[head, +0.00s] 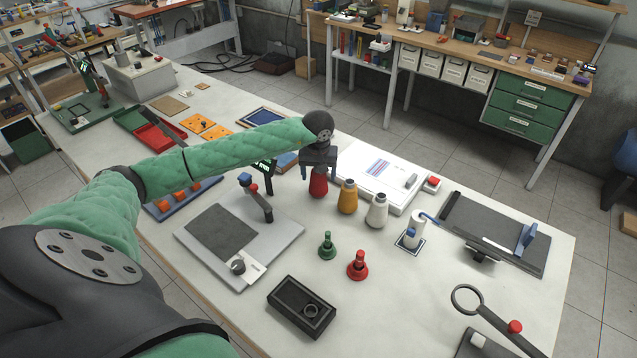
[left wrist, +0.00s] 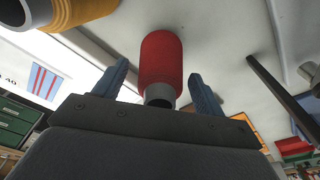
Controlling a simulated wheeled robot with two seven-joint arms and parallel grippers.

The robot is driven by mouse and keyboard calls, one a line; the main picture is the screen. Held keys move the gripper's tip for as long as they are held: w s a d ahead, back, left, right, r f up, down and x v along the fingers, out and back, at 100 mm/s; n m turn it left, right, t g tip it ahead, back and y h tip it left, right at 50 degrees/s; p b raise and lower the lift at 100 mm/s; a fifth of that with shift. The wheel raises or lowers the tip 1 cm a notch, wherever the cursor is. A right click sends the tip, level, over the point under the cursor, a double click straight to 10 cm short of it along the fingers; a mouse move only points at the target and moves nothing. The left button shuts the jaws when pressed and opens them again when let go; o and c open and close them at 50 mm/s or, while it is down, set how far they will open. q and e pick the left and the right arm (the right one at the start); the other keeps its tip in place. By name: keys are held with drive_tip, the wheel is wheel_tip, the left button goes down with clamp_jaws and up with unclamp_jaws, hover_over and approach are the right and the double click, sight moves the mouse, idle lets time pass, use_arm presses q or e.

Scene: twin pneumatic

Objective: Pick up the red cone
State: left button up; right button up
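The red cone (head: 318,184) stands upright on the white table in a row with a yellow one and a white one. My left gripper (head: 319,170) is over its top, pointing down, and hides its upper part in the head view. In the left wrist view the red cone (left wrist: 161,62) with its grey top lies between the two fingers of my left gripper (left wrist: 160,92). The fingers are open, with a gap visible on each side of the cone. My right gripper is not in view.
The yellow cone (head: 348,197) and white cone (head: 377,211) stand close on the right. A white board (head: 370,165) lies behind, and a grey plate with a lever (head: 262,198) is on the left. A green peg (head: 327,246) and red peg (head: 357,266) stand nearer, with clear table between.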

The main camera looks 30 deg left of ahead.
use_arm(q)
drive_tip(key=c, duration=1)
drive_tip(key=shift+r, duration=0.1)
